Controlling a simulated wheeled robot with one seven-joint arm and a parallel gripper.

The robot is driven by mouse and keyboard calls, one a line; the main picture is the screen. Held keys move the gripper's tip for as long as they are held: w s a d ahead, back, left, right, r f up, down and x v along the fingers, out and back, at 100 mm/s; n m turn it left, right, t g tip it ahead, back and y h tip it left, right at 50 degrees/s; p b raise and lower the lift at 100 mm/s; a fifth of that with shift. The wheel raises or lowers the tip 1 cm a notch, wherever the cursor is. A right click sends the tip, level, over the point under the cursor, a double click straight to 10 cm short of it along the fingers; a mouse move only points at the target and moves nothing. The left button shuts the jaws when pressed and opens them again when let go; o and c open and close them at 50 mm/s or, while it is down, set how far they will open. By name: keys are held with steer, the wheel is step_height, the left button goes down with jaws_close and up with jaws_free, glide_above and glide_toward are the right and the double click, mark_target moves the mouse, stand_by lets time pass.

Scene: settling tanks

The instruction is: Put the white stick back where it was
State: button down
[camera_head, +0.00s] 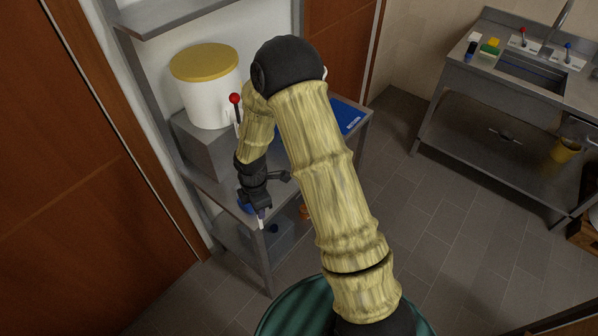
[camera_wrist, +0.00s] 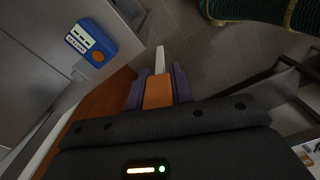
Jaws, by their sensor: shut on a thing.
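My gripper (camera_head: 261,208) is over the front corner of the grey metal table, pointing down. In the wrist view its two purple fingers (camera_wrist: 158,90) are closed on the white stick (camera_wrist: 160,58), whose pale end sticks out past the fingertips. An orange block shows between the fingers; I cannot tell whether it is part of the stick. In the head view a short white tip (camera_head: 261,222) shows just below the fingers. The stick's other end is hidden. I cannot tell whether it touches anything.
A blue device (camera_wrist: 92,40) with a label and orange button lies beside the gripper. A white tub (camera_head: 207,100) with a yellow lid stands on a grey box. A red-knobbed lever (camera_head: 235,99) is near it. A blue folder (camera_head: 349,116) lies at the table's far end. A sink (camera_head: 540,72) is right.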

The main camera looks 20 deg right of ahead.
steer(key=d+f+m+b, duration=0.6)
steer(key=d+f+m, duration=0.5)
steer(key=m, duration=0.9)
steer(key=shift+w+f, duration=0.45)
steer(key=shift+f, duration=0.4)
